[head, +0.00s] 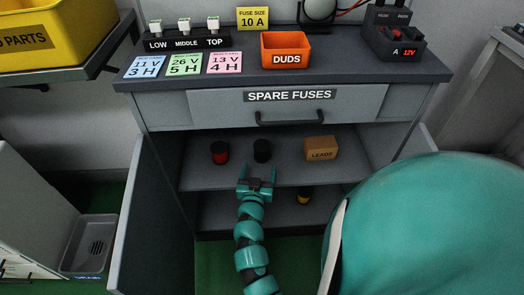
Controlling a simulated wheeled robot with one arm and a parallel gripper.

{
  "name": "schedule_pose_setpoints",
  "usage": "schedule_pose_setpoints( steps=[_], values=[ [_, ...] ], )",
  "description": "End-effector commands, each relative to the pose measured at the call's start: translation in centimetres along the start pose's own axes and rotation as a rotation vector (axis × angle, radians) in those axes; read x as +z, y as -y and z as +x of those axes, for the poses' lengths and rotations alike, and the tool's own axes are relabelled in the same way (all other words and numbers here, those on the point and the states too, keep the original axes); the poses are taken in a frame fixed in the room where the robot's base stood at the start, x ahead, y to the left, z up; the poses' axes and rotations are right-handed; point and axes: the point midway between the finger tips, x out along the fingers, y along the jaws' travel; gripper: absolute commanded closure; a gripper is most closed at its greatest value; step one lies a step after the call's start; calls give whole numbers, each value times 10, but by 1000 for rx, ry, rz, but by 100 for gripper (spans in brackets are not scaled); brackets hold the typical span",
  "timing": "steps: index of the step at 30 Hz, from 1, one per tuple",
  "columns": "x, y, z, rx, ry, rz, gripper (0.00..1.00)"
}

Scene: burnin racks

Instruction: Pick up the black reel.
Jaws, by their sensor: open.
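The black reel (262,150) stands upright on the upper shelf inside the open cabinet, between a red reel (220,153) and a brown box labelled LEADS (321,149). My gripper (257,172) is open and empty at the front of that shelf. Its two fingers point toward the black reel, which is just beyond the fingertips in the picture. I cannot tell the exact gap.
The shelf (200,177) has clear space in front of the reels. A yellow and black item (304,196) stands on the lower shelf. The closed SPARE FUSES drawer (190,113) is above. The open left door (150,220) flanks the opening. An orange DUDS bin (286,50) sits on top.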

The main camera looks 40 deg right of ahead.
Motion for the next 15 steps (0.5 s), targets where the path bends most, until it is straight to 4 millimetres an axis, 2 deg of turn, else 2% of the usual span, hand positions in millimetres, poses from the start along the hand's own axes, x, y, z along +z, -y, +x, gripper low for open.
schedule_pose_setpoints(
  steps=[3, 11, 15],
  values=[
    [1, -1, 13, 5, 3, 0, 26],
    [1, 0, 24, 1, 3, -1, 26],
    [-3, 0, 38, 4, 2, 2, 26]
  ],
)
